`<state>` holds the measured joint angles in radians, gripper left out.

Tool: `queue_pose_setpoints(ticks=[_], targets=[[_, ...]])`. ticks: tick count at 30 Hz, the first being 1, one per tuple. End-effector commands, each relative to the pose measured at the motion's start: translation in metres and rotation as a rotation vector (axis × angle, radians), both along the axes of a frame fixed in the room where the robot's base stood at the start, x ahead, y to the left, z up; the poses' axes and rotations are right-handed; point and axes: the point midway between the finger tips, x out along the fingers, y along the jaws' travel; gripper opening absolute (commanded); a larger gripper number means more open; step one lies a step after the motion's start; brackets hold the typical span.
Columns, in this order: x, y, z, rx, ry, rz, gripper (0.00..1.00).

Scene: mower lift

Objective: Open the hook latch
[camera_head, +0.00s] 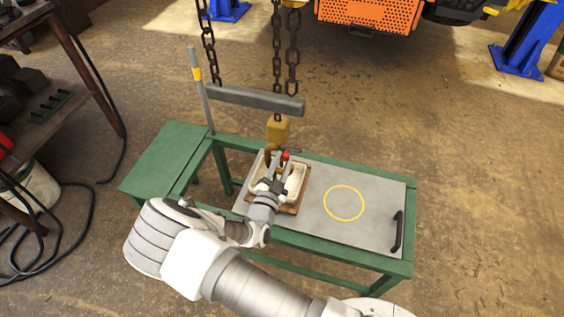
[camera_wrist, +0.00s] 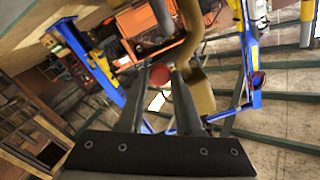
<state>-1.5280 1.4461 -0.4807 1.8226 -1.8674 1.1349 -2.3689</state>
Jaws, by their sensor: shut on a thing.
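The hook (camera_head: 271,154) hangs below a yellow block (camera_head: 278,130) on a chain over the table. It is brownish yellow and shows large at the right of centre in the wrist view (camera_wrist: 199,88). The red latch knob (camera_head: 285,155) is beside the hook. In the wrist view the round red knob (camera_wrist: 160,74) lies between my fingertips. My gripper (camera_head: 279,161) is at the hook, shut on the red knob. My fingers hide part of the hook in the head view, and I cannot tell how far the latch stands open.
A grey beam (camera_head: 255,100) hangs on chains behind the hook. A tray (camera_head: 298,185) lies below on the green-framed table (camera_head: 150,170). A yellow ring (camera_head: 344,203) and a black handle (camera_head: 397,232) are to the right. An upright post (camera_head: 199,85) stands left.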

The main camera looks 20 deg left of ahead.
Motion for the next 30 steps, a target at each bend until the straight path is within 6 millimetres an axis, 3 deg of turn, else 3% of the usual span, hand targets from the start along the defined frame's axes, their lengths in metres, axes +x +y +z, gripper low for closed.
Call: queue_pose_setpoints(ticks=[5, 6, 11, 23, 30], targets=[[0.0, 0.001, 0.002, 0.0, -0.004, 0.002, 0.0], [0.0, 0.001, 0.002, 0.001, -0.004, 0.002, 0.37], [0.0, 0.001, 0.001, 0.001, -0.003, 0.002, 0.65], [-0.007, 0.0, 0.001, 0.001, 0.0, 0.002, 0.65], [-0.054, -0.004, 0.002, 0.001, 0.001, 0.005, 0.65]])
